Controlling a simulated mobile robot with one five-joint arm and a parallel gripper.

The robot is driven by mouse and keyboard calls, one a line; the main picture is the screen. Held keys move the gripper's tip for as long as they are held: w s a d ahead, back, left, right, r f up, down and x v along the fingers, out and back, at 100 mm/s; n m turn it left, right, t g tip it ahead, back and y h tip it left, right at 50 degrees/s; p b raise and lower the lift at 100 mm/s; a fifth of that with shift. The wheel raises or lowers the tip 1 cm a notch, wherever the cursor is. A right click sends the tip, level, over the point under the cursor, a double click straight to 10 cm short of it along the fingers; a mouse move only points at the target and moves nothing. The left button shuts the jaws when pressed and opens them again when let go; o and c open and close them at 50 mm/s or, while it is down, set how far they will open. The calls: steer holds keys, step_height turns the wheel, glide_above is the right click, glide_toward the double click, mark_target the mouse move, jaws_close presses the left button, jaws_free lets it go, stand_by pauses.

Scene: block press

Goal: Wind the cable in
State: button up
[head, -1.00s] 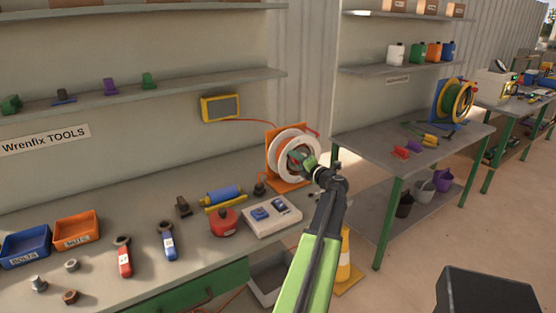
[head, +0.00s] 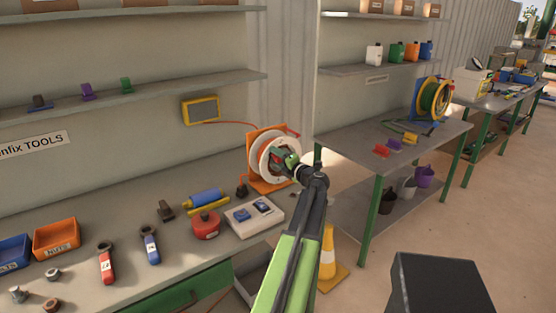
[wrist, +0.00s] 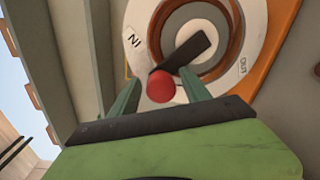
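The cable reel (head: 262,158) has white discs in an orange frame and stands at the bench's back right. The wrist view shows its white face (wrist: 134,17) with "IN" at left and "OUT" at right. A dark crank arm (wrist: 190,50) crosses the hub and ends near a red knob (wrist: 160,87). My gripper (head: 287,160) is at the reel's front. In the wrist view, its green fingers (wrist: 158,84) are apart on either side of the knob, with a gap showing on each side. An orange cable (head: 232,123) runs between the yellow wall box and the reel.
A yellow box (head: 201,109) is on the wall. A white switch panel (head: 254,216), a red round can (head: 205,225) and a black plug-like piece (head: 242,191) sit left of my arm. A yellow cone (head: 327,253) stands on the floor to the right.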

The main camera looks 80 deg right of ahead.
steer(key=shift+s, duration=0.1)
steer(key=v, duration=1.7)
steer(key=shift+s+p, duration=0.25)
steer(key=shift+p, duration=0.1)
steer(key=shift+a, duration=0.1)
steer(key=shift+c, duration=0.2)
